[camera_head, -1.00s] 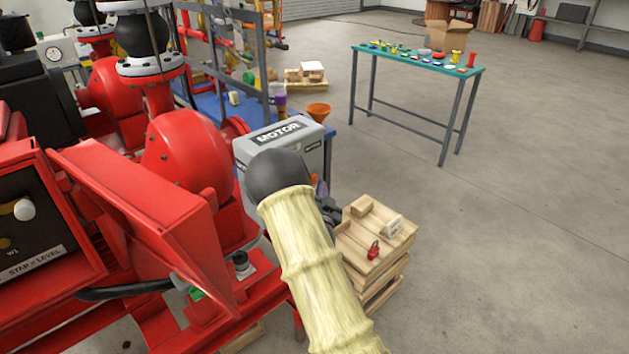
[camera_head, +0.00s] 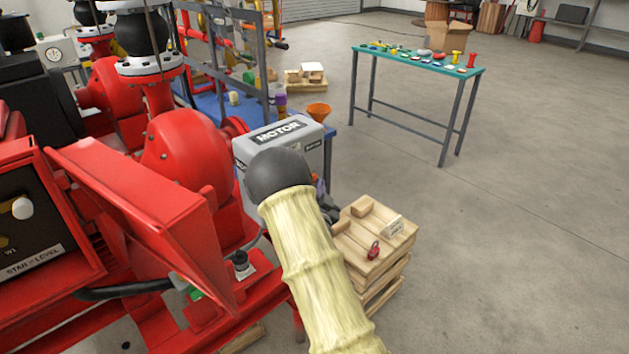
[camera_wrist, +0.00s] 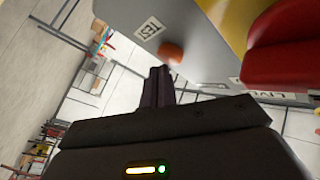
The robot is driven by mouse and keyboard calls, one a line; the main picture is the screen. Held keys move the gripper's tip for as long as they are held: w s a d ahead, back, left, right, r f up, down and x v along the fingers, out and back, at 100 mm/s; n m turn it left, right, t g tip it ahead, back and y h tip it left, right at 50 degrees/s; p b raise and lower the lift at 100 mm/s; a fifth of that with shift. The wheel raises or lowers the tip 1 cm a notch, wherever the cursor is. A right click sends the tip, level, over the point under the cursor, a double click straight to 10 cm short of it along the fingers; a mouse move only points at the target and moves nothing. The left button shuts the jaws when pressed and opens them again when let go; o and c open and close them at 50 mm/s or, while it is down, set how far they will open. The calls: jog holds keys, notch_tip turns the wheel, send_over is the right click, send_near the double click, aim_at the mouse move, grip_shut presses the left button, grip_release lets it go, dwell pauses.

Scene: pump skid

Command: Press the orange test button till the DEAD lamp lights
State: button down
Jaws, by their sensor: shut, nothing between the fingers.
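An orange button (camera_wrist: 171,53) sits on a grey face (camera_wrist: 205,50) in the wrist view, beside a small dark-framed label. My gripper (camera_wrist: 158,74) is shut and empty, with its fingertips just below the button in the picture. I cannot tell whether they touch it. A label that seems to read LIVE (camera_wrist: 285,96) shows at the right, below a large red part (camera_wrist: 285,45). I can make out no DEAD lamp in either view. In the head view my gripper (camera_head: 328,208) is mostly hidden behind my pale-sleeved arm, and the button is not visible.
A wooden pallet stack (camera_head: 385,255) with a red padlock (camera_head: 373,250) is to the right. A teal table (camera_head: 400,57) stands farther back; open floor lies around it.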

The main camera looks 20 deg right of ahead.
jog(key=shift+w+a+r+b, duration=0.3)
jog(key=shift+w+r, duration=0.1)
dwell(0.9)
jog(key=shift+a, duration=0.15)
dwell(0.6)
jog(key=shift+s+f+b, duration=0.15)
jog(key=shift+b, duration=0.25)
jog(key=s, duration=0.1)
jog(key=s+d+b, duration=0.1)
jog(key=s, duration=0.1)
jog(key=s+d+b, duration=0.1)
jog(key=s, duration=0.1)
jog(key=shift+d+f, duration=0.25)
